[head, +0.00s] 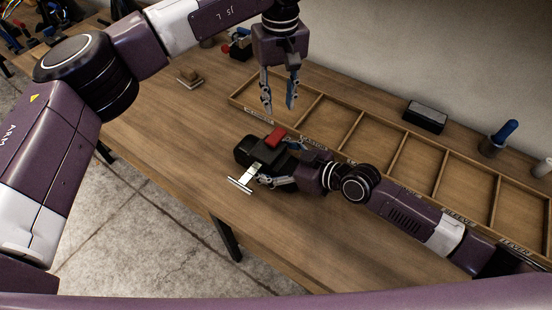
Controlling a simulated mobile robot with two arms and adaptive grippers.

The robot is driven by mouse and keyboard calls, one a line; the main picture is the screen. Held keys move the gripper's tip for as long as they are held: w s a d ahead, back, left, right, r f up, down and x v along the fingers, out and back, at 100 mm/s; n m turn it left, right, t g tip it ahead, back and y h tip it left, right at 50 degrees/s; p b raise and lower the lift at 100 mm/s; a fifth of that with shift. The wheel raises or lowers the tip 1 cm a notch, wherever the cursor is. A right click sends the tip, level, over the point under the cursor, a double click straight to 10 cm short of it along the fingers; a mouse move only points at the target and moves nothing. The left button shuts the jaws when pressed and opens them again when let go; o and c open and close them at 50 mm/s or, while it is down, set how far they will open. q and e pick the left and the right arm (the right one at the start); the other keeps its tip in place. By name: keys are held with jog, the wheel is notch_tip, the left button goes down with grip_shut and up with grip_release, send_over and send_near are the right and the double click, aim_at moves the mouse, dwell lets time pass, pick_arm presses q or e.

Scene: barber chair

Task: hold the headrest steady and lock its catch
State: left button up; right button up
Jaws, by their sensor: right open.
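The black headrest (247,152) lies on the wooden bench near its front edge. A red catch (275,136) sits on its upper right side. A pale metal T-shaped bar (243,182) sticks out toward the front edge. My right gripper (274,163) comes in from the right, low at the bench, with its open fingers on either side of the headrest's right part. I cannot tell whether they touch it. My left gripper (279,107) hangs above and behind the red catch, fingers pointing down, open and empty.
A wooden compartment tray (371,125) with labelled sections runs along the back right. A black block (425,116) and a blue-handled tool in a holder (497,140) stand behind it. A small wooden block (190,78) lies at the left. The bench is clear left of the headrest.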

jog(key=shift+c, duration=0.3)
jog(key=c, duration=1.9)
